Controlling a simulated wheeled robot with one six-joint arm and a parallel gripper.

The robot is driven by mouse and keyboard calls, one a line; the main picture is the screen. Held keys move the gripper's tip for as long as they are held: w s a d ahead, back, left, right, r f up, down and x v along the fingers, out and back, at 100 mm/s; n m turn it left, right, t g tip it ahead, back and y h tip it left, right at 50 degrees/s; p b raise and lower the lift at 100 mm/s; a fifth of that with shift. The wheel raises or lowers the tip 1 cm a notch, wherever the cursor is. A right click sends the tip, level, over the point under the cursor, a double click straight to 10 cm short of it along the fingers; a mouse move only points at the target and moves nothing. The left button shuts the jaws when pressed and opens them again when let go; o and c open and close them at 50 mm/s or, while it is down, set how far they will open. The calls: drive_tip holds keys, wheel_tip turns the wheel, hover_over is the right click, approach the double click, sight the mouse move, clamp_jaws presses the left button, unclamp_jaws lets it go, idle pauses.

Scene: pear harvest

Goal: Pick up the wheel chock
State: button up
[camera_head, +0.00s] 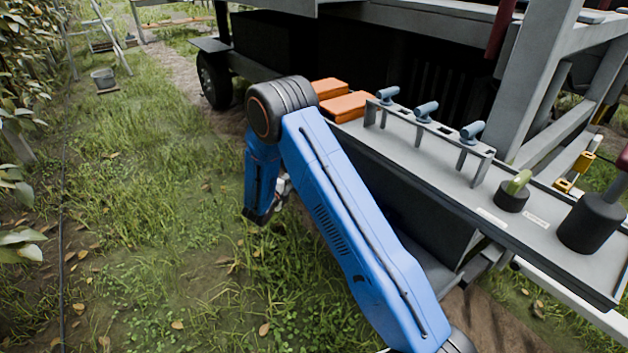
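Two orange blocks lie at the far end of the grey side shelf (420,160), one (330,88) behind the other (349,106). They may be wheel chocks, but their full shape is not clear. My blue arm reaches forward from the lower right and bends down at its elbow, left of the orange blocks. My gripper (281,190) hangs low over the grass beside the shelf, mostly hidden behind my own arm. Its fingers cannot be made out, nor whether it holds anything.
The shelf carries a rack (430,135) with several blue-grey handled tools, a green item in a dark holder (511,198) and a black cylinder (592,222). A vehicle wheel (214,80) stands behind. A bucket (103,77) is far left. Grass at left is open, bordered by foliage.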

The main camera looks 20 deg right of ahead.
clamp_jaws()
idle(1.4)
